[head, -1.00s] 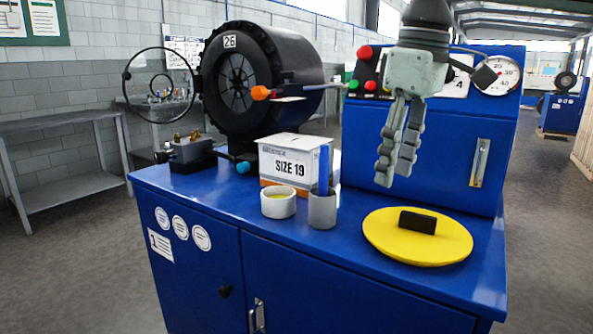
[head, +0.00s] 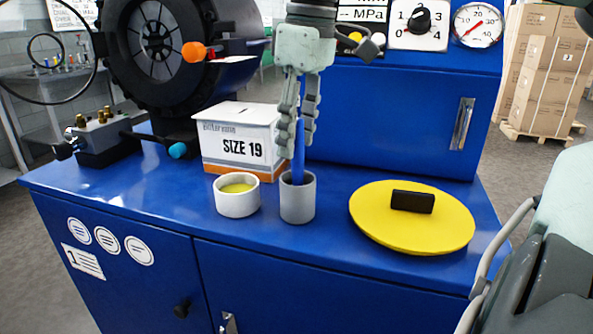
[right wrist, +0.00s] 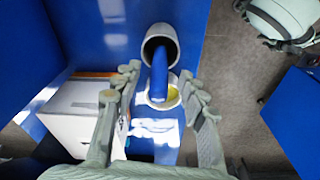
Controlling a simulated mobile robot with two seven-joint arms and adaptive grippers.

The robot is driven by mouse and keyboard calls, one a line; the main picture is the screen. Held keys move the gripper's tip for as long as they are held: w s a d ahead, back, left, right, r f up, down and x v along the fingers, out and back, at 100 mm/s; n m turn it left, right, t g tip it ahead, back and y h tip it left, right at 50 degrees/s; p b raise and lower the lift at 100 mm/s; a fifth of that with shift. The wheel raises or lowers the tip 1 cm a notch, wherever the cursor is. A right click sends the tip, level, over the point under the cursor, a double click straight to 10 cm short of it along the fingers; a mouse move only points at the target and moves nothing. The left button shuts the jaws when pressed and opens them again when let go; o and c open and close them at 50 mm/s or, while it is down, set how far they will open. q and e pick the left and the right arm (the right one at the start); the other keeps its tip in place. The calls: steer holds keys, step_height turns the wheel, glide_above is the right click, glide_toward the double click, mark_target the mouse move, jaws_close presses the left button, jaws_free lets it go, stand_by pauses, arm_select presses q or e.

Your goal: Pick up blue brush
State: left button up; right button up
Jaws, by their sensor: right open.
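The blue brush (head: 299,155) stands upright in a grey cup (head: 298,204) on the blue cabinet top. In the right wrist view, the brush (right wrist: 159,77) rises from the cup (right wrist: 168,34) between my fingers. My right gripper (head: 298,148) points down above the cup, its fingers on either side of the brush's upper part. In the right wrist view, my right gripper (right wrist: 160,82) is open, with gaps between both fingers and the brush. The brush's lower end is hidden in the cup. My left gripper is not in view.
A white bowl (head: 237,204) with yellow contents stands left of the cup. A SIZE 19 box (head: 237,150) is close behind. A yellow disc (head: 370,222) with a black block (head: 412,201) lies to the right. The blue machine panel (head: 390,125) rises behind.

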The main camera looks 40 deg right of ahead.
mark_target(295, 153)
step_height(295, 153, down, 3)
steer(key=shift+w+r, duration=0.1)
steer(key=shift+w+f, duration=0.1)
steer(key=shift+f, duration=0.25)
steer(key=c, duration=0.6)
jaws_close()
steer(key=shift+r, duration=0.25)
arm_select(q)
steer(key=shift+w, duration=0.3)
arm_select(e)
step_height(295, 153, up, 28)
steer(key=shift+f, duration=0.2)
